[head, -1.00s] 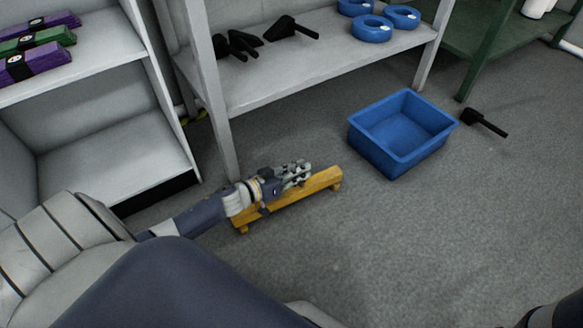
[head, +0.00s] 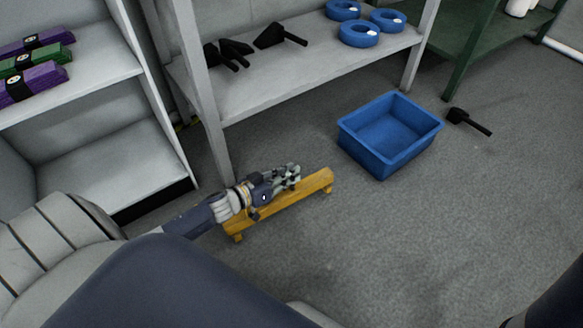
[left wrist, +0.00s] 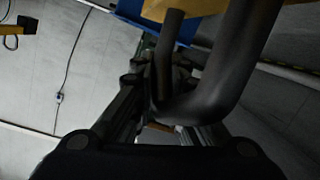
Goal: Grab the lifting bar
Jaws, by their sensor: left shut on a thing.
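The lifting bar (head: 314,184) is a long yellow bar on short feet, lying on the grey floor in the head view. My left gripper (head: 290,176) is at its middle. In the left wrist view, a black bent handle (left wrist: 238,55) runs between the fingers, with a yellow part of the bar (left wrist: 190,8) at the top. The left gripper is shut on the bar's handle. In the head view the hand hides the handle and part of the bar. My right gripper is not in view.
An empty blue bin (head: 408,149) stands on the floor right of the bar. A black tool (head: 468,122) lies beyond it. A grey shelf (head: 285,82) with black tools and blue rings is behind. A white shelf (head: 105,160) stands left. The floor at front right is clear.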

